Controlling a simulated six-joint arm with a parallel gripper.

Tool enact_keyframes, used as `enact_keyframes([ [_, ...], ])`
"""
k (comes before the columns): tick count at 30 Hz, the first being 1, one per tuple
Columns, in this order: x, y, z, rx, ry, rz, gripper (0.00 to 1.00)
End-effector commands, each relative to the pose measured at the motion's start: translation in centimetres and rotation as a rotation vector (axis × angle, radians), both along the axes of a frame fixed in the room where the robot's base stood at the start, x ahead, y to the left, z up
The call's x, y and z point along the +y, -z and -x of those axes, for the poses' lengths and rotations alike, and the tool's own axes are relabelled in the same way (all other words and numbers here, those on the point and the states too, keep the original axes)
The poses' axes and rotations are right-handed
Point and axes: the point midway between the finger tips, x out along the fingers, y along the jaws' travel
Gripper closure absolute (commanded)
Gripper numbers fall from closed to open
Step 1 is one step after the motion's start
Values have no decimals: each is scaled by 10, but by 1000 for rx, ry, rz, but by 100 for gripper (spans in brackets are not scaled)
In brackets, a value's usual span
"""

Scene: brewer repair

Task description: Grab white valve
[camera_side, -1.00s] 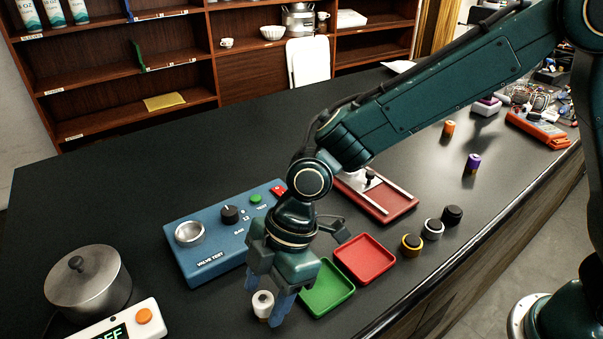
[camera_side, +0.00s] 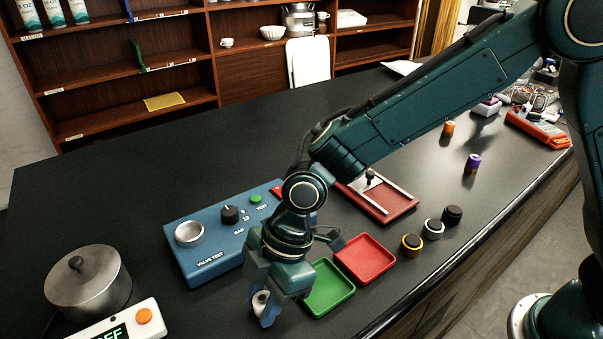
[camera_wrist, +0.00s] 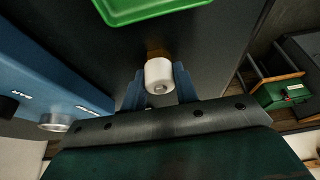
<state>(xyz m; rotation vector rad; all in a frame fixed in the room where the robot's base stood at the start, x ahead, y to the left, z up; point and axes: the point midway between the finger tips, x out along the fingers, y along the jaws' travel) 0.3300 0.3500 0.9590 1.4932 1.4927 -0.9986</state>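The white valve (camera_wrist: 159,72) is a small white cylinder with a brownish part at its far end. In the wrist view it sits between the two blue fingertips of my gripper (camera_wrist: 160,88), which press close on both sides. In the side view the valve (camera_side: 261,299) shows only in part, with a finger of my gripper (camera_side: 263,304) covering much of it. My gripper points down at the counter, left of the green tray, and looks shut on the valve. Whether the valve's base touches the counter is hidden.
The green tray (camera_side: 327,306) and red tray (camera_side: 364,276) lie close to the right of my gripper. The blue valve test box (camera_side: 213,265) is behind and left. A metal pot (camera_side: 88,288) and a white device with an orange button (camera_side: 126,329) are further left.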

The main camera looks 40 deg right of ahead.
Motion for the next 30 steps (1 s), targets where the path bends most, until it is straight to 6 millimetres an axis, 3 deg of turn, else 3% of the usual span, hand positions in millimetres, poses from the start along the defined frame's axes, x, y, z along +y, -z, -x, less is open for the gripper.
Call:
enact_keyframes([
  [11,0,-3,0,-1,-1,-2,97],
  [17,1,-17,-1,-3,0,-3,97],
  [23,1,-46,-1,-5,0,-4,97],
  [30,1,-96,-1,-7,0,-5,97],
])
